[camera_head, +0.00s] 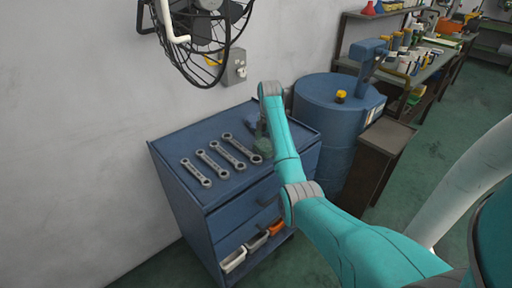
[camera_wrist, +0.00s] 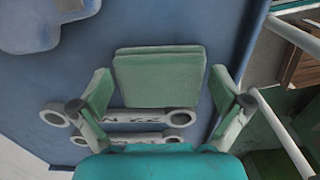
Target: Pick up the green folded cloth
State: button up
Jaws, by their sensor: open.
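The green folded cloth (camera_wrist: 158,80) lies flat on the blue cabinet top, seen from above in the wrist view. My gripper (camera_wrist: 162,88) is open, with one finger on each side of the cloth and a visible gap at both sides. The fingers look apart from the cloth; the height between them and the cabinet top is hard to tell. In the head view my gripper (camera_head: 260,134) is over the right part of the cabinet top, and a small dark green patch there may be the cloth, mostly hidden by my arm.
Several wrenches (camera_head: 212,163) lie on the cabinet (camera_head: 180,138) left of my gripper; two (camera_wrist: 150,117) show close to the cloth. A blue drum (camera_head: 325,105) stands right of the cabinet. A caged fan (camera_head: 205,40) and a wall outlet (camera_head: 235,68) are behind.

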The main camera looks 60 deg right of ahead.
jog(key=shift+f, duration=0.1)
jog(key=c, duration=0.8)
jog(key=shift+c, duration=0.2)
